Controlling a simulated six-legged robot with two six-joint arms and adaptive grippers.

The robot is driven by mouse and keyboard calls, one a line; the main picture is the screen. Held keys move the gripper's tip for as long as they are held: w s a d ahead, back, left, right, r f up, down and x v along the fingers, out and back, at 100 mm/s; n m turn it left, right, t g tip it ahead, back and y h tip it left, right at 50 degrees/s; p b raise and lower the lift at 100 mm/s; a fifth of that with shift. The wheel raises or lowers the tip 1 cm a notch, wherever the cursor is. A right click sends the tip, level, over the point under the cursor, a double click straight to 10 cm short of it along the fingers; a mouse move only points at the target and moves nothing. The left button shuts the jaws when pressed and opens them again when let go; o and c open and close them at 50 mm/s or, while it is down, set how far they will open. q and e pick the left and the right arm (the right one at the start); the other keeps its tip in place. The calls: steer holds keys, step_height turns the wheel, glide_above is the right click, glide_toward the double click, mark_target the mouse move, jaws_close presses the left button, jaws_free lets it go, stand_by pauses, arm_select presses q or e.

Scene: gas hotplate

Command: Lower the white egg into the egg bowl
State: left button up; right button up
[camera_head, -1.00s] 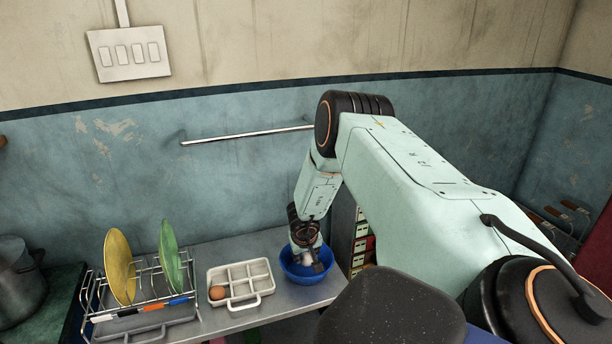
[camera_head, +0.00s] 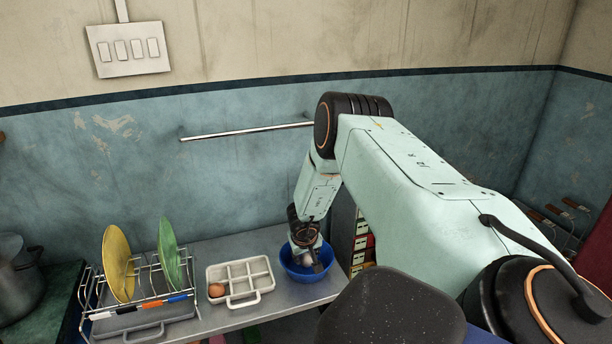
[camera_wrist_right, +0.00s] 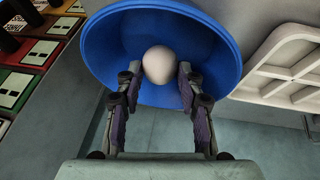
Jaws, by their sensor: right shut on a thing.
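The white egg (camera_wrist_right: 158,64) is between the fingertips of my right gripper (camera_wrist_right: 157,78) in the right wrist view, and the fingers are shut on it. The blue egg bowl (camera_wrist_right: 222,50) lies behind and around the egg in that view. In the head view the bowl (camera_head: 286,265) stands on the metal counter, with my right gripper (camera_head: 309,262) reaching down into its opening. The egg shows only as a small pale patch there. I cannot tell whether the egg touches the bowl's bottom. My left gripper is not in view.
A white egg tray (camera_head: 255,270) with one brown egg (camera_head: 217,290) stands left of the bowl. A dish rack (camera_head: 150,305) with a yellow and a green plate is further left. Coloured boxes (camera_head: 362,243) stand close right of the bowl. A rail (camera_head: 245,131) is on the wall.

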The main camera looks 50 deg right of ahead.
steer(key=shift+f, duration=0.2)
stand_by(0.5)
steer(key=o, duration=0.8)
steer(key=shift+v, duration=6.05)
